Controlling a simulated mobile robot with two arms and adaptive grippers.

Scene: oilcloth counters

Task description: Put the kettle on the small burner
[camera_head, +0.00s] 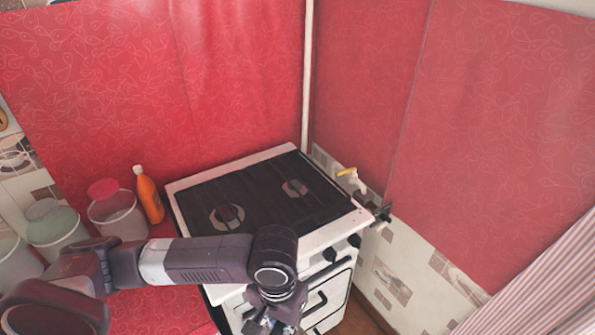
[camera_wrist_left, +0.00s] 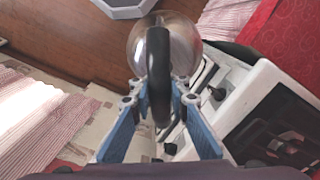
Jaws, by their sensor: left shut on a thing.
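In the left wrist view, the kettle (camera_wrist_left: 187,38) has a shiny, rounded body and a thick black handle. My left gripper (camera_wrist_left: 158,96) is shut on the handle, with a blue finger on each side. In the head view my left gripper (camera_head: 272,322) is at the bottom edge, in front of the stove (camera_head: 312,243), and the kettle is out of sight. The stove's dark top has two visible burners, one at the left (camera_head: 227,217) and one at the back right (camera_head: 295,188). No kettle stands on either burner. My right gripper is not in view.
An orange bottle (camera_head: 150,198) and several lidded jars, one with a red lid (camera_head: 103,189), stand left of the stove. Red-covered walls close in the back and right. My left arm crosses before the stove.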

